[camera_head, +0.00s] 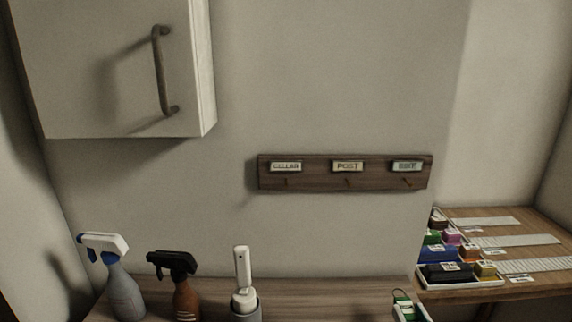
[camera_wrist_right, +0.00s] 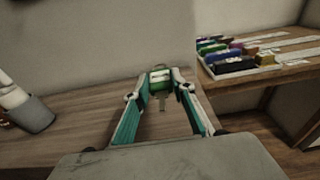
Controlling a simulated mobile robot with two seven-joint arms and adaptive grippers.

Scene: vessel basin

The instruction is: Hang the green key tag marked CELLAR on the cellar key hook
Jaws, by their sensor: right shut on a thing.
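My right gripper (camera_wrist_right: 161,84) is shut on the green key tag (camera_wrist_right: 161,76) in the wrist view. The tag has a pale label, and a key hangs below it between the fingers. In the head view only a small part of the right gripper and the green tag (camera_head: 403,303) show at the bottom edge. The dark wooden key rack (camera_head: 318,184) is on the wall, above and left of the gripper. The cellar key hook (camera_head: 286,183) is at its left end, under the CELLAR label (camera_head: 286,167), and looks empty. My left gripper is not in view.
A wooden counter (camera_head: 330,290) lies below the rack, with a blue-and-white spray bottle (camera_head: 122,290), a brown spray bottle (camera_head: 186,295) and a grey cup (camera_head: 246,311) on it. A wall cabinet (camera_head: 110,75) is at upper left. A tray of coloured items (camera_head: 428,284) sits right.

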